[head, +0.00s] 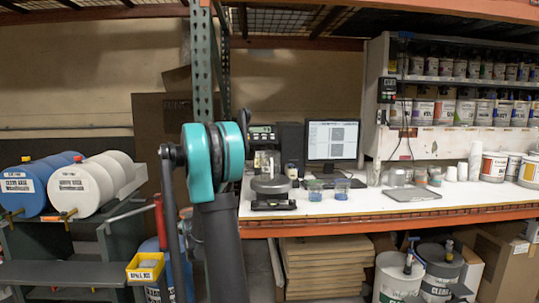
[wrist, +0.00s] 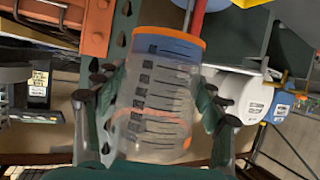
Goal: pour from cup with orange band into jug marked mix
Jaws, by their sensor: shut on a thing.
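In the wrist view, a clear cup with an orange band (wrist: 165,75) around its rim fills the middle, with dark measuring marks down its side. My gripper (wrist: 155,98) is shut on it, one finger on each side. The cup looks tilted in this view. A faint orange line crosses its lower part; I cannot tell how much it holds. In the head view my arm stands in front of the shelf post, and the gripper and held cup are hidden. A clear vessel (head: 267,163) stands on a dark scale (head: 270,187); I cannot read any mix marking on it.
The white bench (head: 375,204) holds a monitor (head: 333,141), a cup with blue contents (head: 342,189), several clear cups and a flat grey plate (head: 411,194). Drums (head: 92,187) lie on a rack at left. Buckets (head: 400,278) stand below the bench.

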